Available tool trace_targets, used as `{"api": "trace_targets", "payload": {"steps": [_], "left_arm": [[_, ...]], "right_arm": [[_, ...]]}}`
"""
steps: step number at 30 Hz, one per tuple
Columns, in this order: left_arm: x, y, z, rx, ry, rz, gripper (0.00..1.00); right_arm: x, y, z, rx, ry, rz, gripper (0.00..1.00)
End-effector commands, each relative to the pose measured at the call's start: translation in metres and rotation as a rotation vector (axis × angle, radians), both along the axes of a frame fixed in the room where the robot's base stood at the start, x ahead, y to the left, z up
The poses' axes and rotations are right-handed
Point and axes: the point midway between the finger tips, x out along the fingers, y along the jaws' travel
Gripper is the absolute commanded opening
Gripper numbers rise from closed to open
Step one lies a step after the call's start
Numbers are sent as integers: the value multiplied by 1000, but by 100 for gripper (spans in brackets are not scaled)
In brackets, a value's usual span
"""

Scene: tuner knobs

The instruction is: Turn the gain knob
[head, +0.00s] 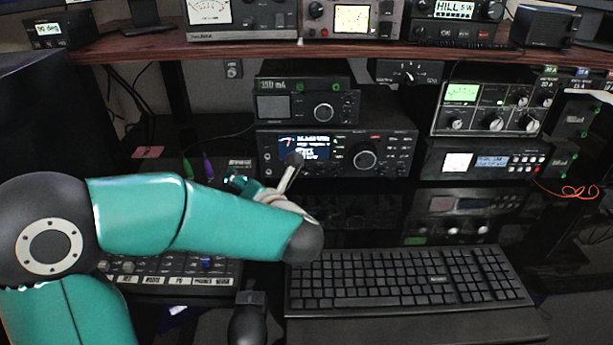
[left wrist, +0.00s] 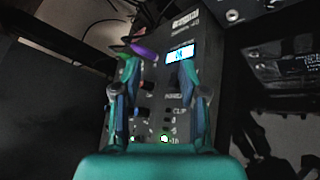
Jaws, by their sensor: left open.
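A black mixer (head: 228,275) with labelled strips, small knobs and plugged-in cables sits at the left of the desk, partly behind my left arm. My left gripper (head: 238,183) is over the mixer's rear part, mostly hidden by my own arm in the head view. In the left wrist view my left gripper (left wrist: 160,78) is open, its two fingers apart over the mixer panel (left wrist: 188,25), with small knobs and a blue-lit display (left wrist: 180,54) near them. I cannot read which knob is the gain knob. No contact with a knob is visible. My right gripper is not in view.
A keyboard (head: 400,280) lies right of my left arm. A radio (head: 390,140) and other rack units stand behind it, below a wooden shelf (head: 150,48). A purple plug (left wrist: 145,52) rises from the mixer close to the left finger.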

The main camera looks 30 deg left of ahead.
Motion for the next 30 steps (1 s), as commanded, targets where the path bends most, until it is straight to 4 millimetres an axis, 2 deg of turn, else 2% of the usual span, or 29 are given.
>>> {"api": "trace_targets", "payload": {"steps": [1,3,6,9,11,14,17,23,30], "left_arm": [[10,-40,-6,-39,0,-8,42],[17,-82,-13,-67,22,-35,42],[28,-137,-16,-68,37,-133,42],[31,-171,-15,-52,42,-209,42],[32,-181,-14,-48,40,-233,42],[34,-184,-13,-47,35,-246,42],[39,-177,-15,-47,36,-245,42],[60,-153,-24,-47,37,-241,42],[93,-114,-38,-48,37,-241,42]], "right_arm": [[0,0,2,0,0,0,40],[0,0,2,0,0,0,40],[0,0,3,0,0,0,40],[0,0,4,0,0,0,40],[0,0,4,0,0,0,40],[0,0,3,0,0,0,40],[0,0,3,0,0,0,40],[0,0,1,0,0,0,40],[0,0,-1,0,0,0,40]]}}
